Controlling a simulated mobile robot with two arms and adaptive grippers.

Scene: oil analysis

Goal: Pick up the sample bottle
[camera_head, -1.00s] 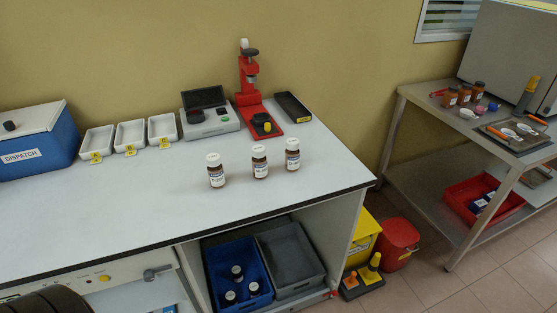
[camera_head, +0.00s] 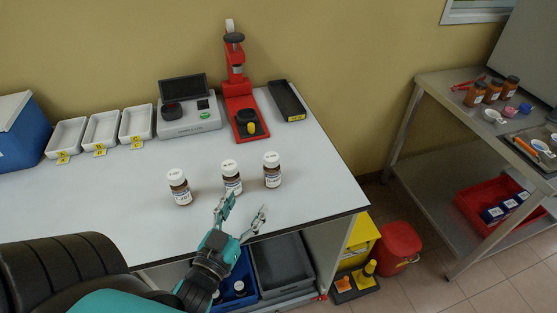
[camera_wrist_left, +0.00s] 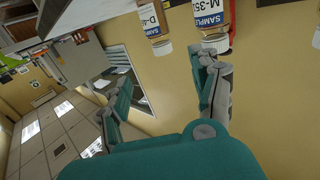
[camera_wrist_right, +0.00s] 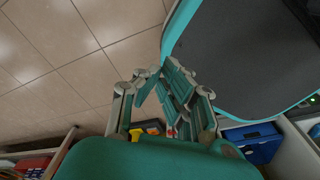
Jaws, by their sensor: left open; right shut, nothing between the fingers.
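Three brown sample bottles with white caps and labels stand upright in a row on the bench: a left one (camera_head: 179,187), a middle one (camera_head: 231,178) and a right one (camera_head: 272,170). My left gripper (camera_head: 245,209) is open and empty, in front of the middle and right bottles. One finger overlaps the middle bottle's lower edge in the head view; contact cannot be told. The left wrist view shows a bottle labelled M-35 (camera_wrist_left: 211,18) by one fingertip and another labelled D (camera_wrist_left: 154,20). My right gripper (camera_wrist_right: 152,74) is shut and empty, away from the bottles.
White trays (camera_head: 101,131), a grey instrument (camera_head: 189,120), a red press (camera_head: 240,95) and a black tray (camera_head: 287,101) stand behind the bottles. Under the bench are a blue crate (camera_head: 241,270) and a grey crate (camera_head: 282,262). A steel table (camera_head: 440,88) stands right.

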